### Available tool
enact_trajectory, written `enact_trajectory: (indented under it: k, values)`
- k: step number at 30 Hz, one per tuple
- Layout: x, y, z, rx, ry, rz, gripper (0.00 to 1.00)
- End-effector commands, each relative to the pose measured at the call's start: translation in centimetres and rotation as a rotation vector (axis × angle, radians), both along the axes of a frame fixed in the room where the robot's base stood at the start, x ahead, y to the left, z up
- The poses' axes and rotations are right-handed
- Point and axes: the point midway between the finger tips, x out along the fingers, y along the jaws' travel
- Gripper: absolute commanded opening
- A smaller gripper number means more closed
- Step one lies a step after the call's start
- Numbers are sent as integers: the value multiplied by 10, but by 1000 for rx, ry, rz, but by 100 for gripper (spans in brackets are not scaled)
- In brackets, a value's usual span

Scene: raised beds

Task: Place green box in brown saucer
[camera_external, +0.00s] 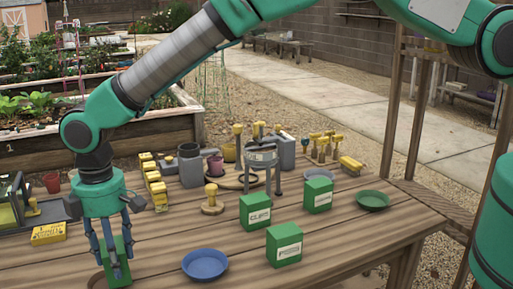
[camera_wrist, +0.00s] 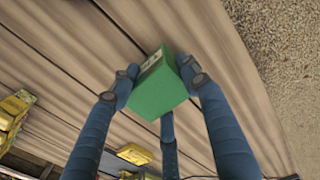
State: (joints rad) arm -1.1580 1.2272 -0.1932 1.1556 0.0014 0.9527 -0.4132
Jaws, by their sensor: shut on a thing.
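My gripper (camera_external: 112,268) is at the front left of the wooden table, pointing down. Its blue fingers are shut on a green box (camera_external: 117,262). In the wrist view, my gripper (camera_wrist: 162,88) has the green box (camera_wrist: 158,95) between its fingers, a pale label on its upper side. A brown curved edge (camera_external: 96,280) shows just left of the held box in the external view. It looks like the rim of the brown saucer, mostly hidden by the box and fingers. I cannot tell whether the box touches it. The wrist view shows no clear saucer.
Three more green boxes (camera_external: 284,245) stand right of a blue saucer (camera_external: 205,264). A green saucer (camera_external: 372,200) lies near the right edge. A yellow box (camera_external: 48,234) is left of my gripper. Yellow-handled tools and pots crowd the table's back (camera_external: 240,160).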

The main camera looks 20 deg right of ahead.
Motion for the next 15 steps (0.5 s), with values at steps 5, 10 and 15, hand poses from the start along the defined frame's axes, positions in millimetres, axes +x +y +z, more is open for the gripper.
enact_trajectory:
  k: [5, 10, 15]
  values:
    - [0, 0, -4, 1, -1, 0, 17]
    - [0, 0, -5, 1, 0, 0, 64]
    - [0, 0, -5, 1, 0, 0, 65]
